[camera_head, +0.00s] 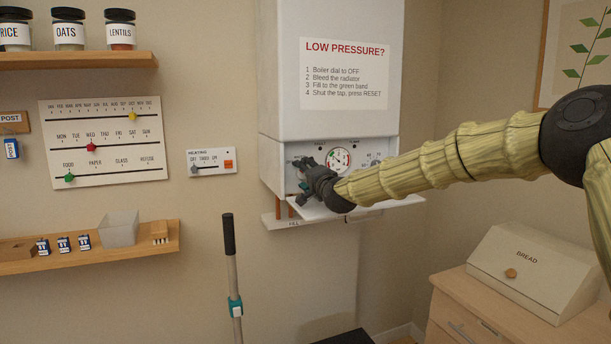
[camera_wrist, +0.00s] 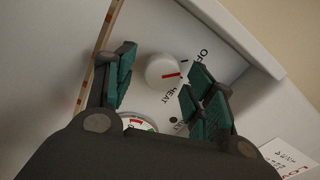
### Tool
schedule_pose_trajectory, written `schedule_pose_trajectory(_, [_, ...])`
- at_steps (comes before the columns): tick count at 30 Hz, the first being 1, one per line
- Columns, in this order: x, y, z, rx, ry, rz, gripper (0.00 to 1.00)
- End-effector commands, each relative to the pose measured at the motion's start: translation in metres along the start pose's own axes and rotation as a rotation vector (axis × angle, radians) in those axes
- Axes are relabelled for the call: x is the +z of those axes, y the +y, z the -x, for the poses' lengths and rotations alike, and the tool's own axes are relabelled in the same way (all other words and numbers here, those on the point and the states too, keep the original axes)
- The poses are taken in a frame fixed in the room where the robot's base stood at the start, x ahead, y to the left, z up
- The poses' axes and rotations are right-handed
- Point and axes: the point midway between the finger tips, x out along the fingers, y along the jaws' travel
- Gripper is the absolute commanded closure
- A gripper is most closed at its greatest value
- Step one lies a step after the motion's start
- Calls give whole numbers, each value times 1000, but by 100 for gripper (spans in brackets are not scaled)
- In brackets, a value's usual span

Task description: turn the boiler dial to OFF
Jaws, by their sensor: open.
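The boiler dial (camera_wrist: 163,70) is a round white knob with a red pointer line. It lies between my open fingers in the wrist view, with a visible gap on each side. The red line points right in that view, between the OFF label (camera_wrist: 203,58) and the HEAT label (camera_wrist: 177,91). My gripper (camera_wrist: 162,87) is open and empty, with green pads facing the dial. In the head view my gripper (camera_head: 304,168) is at the left part of the boiler (camera_head: 337,115) control panel and hides the dial.
A pressure gauge (camera_head: 340,160) sits right of my gripper; part of it shows in the wrist view (camera_wrist: 137,122). An opened white flap (camera_head: 395,203) juts out below the panel. Left are a small slider panel (camera_head: 212,161) and an upright handle (camera_head: 230,235).

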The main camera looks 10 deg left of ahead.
Motion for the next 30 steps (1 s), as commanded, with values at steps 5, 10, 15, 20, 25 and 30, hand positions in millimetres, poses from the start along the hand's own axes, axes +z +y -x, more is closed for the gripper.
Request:
schedule_pose_trajectory(5, [0, -1, 18, 0, -1, 0, 46])
schedule_pose_trajectory(10, [-1, 0, 47, 1, 0, -2, 46])
schedule_pose_trajectory(15, [-1, 0, 78, 1, 0, -2, 46])
schedule_pose_trajectory(20, [-1, 0, 101, 1, 0, -1, 46])
schedule_pose_trajectory(25, [0, 1, 114, 1, 0, 0, 46])
schedule_pose_trajectory(30, [0, 1, 118, 1, 0, 0, 46])
